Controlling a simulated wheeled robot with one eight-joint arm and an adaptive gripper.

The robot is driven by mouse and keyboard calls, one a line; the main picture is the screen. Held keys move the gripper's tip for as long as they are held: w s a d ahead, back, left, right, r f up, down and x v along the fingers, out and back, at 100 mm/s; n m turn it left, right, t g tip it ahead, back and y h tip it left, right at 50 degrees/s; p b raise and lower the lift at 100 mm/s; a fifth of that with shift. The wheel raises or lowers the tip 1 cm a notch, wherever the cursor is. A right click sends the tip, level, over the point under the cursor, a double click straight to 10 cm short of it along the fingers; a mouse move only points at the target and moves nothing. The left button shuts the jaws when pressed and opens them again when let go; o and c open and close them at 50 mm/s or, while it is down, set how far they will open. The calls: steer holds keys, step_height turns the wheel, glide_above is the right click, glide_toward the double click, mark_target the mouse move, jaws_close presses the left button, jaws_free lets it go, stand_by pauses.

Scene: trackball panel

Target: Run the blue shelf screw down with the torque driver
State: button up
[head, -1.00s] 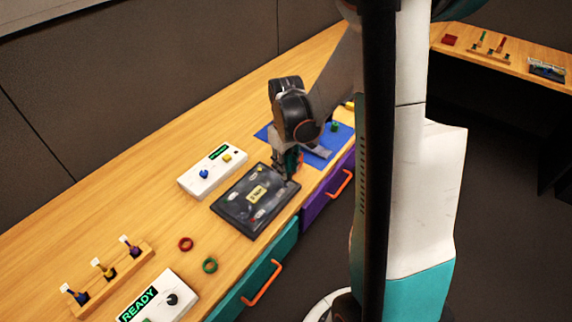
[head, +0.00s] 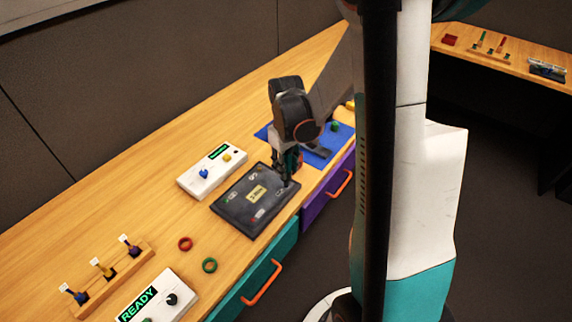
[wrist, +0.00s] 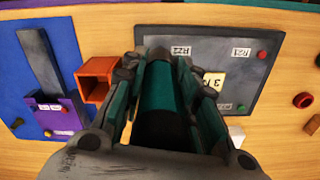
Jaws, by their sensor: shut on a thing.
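My gripper (head: 287,166) is shut on a teal, dark-ended driver (wrist: 160,92), seen between the fingers in the wrist view. It stands over the right edge of the dark panel (head: 238,217) in the head view. In the wrist view the panel (wrist: 220,42) lies beyond and to the right of the fingers, with labels and small coloured screws. A blue screw cannot be made out; the gripper and driver hide part of the panel. Whether the driver tip touches a screw cannot be told.
An orange open box (wrist: 97,78) stands close beside my gripper in the wrist view. A blue mat (head: 337,142) lies behind. A white box (head: 190,184), two rings (head: 185,243) and a rack (head: 112,270) stand to the left.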

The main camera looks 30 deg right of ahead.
stand_by(0.4)
step_height(320, 180, up, 6)
steer(key=p, duration=0.4)
stand_by(0.3)
